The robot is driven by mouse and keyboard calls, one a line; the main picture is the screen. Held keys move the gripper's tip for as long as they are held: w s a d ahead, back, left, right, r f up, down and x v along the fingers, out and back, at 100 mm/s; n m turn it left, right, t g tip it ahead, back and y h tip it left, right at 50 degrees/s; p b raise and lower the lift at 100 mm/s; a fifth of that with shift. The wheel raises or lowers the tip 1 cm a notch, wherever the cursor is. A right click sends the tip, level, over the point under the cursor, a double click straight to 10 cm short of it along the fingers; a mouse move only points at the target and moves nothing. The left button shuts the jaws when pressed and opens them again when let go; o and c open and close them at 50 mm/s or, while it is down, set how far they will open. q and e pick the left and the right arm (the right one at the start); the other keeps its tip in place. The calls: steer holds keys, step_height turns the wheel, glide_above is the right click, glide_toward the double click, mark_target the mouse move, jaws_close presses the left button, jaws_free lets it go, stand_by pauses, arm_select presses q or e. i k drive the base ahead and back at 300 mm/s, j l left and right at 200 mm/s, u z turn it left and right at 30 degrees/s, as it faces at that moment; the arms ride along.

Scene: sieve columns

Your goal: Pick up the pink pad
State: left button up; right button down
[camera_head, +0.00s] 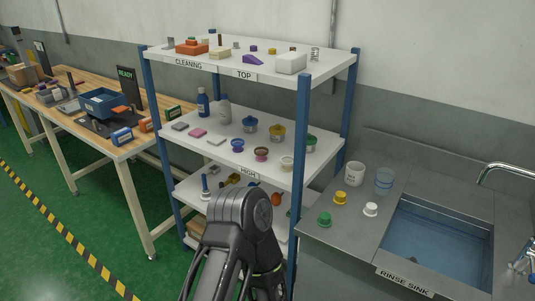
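The pink pad (197,133) lies flat on the upper-middle shelf (200,153), towards its left side. A dark grey pad (180,126) lies to its left and a pale pad (216,141) to its right, both apart from it. Nothing touches the pink pad. A dark link of one of my arms rises at the bottom centre, in front of the lower shelf and below the pad. I see no fingertips of either gripper.
Blue and grey bottles (202,103) stand behind the pads. Several small lidded pots (250,125) stand to their right. Blue posts (300,150) frame the shelf. A wooden workbench (135,140) is at left, a rinse sink (440,240) at right.

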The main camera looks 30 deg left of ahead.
mark_target(196, 133)
steer(key=u, duration=1.6)
